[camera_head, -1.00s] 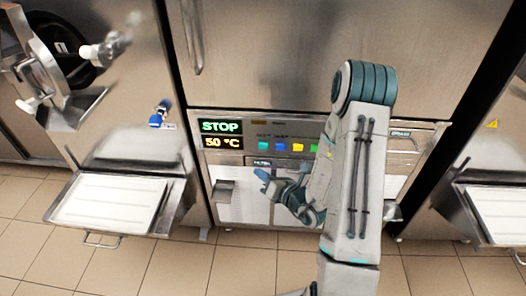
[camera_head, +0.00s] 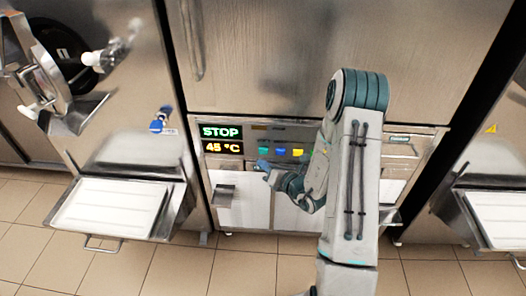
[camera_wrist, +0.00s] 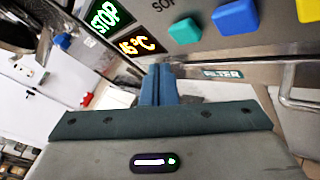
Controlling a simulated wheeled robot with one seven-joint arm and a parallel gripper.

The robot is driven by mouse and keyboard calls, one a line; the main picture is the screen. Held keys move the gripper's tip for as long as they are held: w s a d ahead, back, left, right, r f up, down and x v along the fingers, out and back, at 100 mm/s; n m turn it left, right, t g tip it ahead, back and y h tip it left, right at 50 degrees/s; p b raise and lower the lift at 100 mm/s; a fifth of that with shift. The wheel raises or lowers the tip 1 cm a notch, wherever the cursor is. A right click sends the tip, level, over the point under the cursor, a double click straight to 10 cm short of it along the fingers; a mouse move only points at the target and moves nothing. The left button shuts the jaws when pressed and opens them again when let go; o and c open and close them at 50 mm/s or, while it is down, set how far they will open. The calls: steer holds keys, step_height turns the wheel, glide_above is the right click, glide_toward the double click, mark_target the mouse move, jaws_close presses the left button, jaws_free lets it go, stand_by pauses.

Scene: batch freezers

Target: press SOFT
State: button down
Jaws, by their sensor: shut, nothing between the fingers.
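The control panel has a row of coloured buttons. The leftmost, a teal-green button (camera_head: 263,151), also shows in the wrist view (camera_wrist: 184,30), with a cut-off label reading "SO" and part of another letter above it. My gripper (camera_head: 262,165) is shut and empty, its blue fingertips just below that button in the head view. In the wrist view the shut fingers (camera_wrist: 158,72) point at the panel below and slightly left of the teal-green button. They look apart from it; the exact gap cannot be told.
Right of it are a blue button (camera_wrist: 236,18) and a yellow button (camera_head: 298,153). Left are a green STOP display (camera_head: 221,132) and an orange temperature display (camera_head: 222,147). A handle bar (camera_wrist: 286,95) and a FILTER label (camera_wrist: 222,73) lie below the buttons. A tray (camera_head: 112,207) juts out left.

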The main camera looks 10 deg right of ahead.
mark_target(259, 152)
steer(key=shift+w+d, duration=0.2)
steer(key=shift+w, duration=0.35)
steer(key=shift+w+d, duration=0.2)
steer(key=shift+w, duration=0.35)
steer(key=shift+w, duration=0.15)
stand_by(1.2)
steer(key=shift+w+d, duration=0.15)
steer(key=shift+w, duration=0.1)
steer(key=shift+w+d, duration=0.15)
steer(key=shift+w, duration=0.3)
stand_by(0.7)
steer(key=shift+s, duration=0.1)
steer(key=shift+s+a, duration=0.3)
steer(key=shift+s, duration=0.5)
steer(key=s, duration=0.1)
steer(key=s+a, duration=0.1)
steer(key=s, duration=0.2)
steer(key=shift+s+a+b, duration=0.25)
steer(key=shift+s+b, duration=0.1)
